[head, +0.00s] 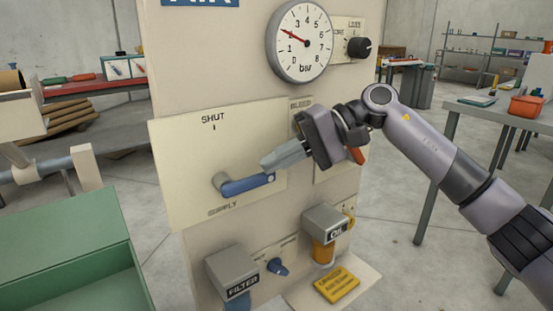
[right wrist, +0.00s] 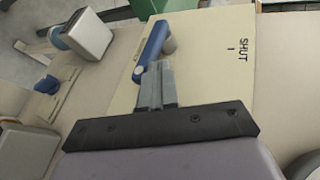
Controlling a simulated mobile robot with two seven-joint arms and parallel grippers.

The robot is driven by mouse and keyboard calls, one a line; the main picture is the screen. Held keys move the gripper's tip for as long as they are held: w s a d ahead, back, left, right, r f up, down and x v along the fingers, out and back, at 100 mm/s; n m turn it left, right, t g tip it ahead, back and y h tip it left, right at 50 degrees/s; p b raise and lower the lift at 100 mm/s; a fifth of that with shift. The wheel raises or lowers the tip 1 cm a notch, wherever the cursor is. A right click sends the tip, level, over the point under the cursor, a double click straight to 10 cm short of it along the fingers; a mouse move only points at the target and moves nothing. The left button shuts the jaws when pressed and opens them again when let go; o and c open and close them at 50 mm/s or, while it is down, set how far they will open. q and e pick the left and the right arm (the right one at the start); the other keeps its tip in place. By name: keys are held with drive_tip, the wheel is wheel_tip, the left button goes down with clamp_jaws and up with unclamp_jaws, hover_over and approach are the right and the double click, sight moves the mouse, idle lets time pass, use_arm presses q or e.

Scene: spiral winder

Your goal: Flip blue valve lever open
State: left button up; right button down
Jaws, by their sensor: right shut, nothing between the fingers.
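The blue valve lever (head: 246,185) is on the cream SUPPLY plate (head: 175,150) of the panel. It lies nearly level, running right from its grey pivot at the left. The SHUT mark is above it. My right gripper (head: 268,163) is shut and empty, with its fingertips at the upper side of the lever's free end. In the right wrist view the lever (right wrist: 152,50) lies just beyond the closed fingertips (right wrist: 156,68); they look touching or very close. My left gripper is not in view.
A pressure gauge (head: 300,42) and black knob (head: 359,47) are above. A red handle (head: 357,155) sits behind my right gripper at the BLEED plate. Below are the FILTER unit (head: 232,272), a small blue knob (head: 278,267) and the OIL unit (head: 325,225). A green bin (head: 75,255) stands left.

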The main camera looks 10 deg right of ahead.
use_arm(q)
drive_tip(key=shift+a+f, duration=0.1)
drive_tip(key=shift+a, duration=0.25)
use_arm(e)
drive_tip(key=v, duration=0.7)
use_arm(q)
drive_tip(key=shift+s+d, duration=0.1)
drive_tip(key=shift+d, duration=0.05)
use_arm(e)
drive_tip(key=shift+s, duration=0.1)
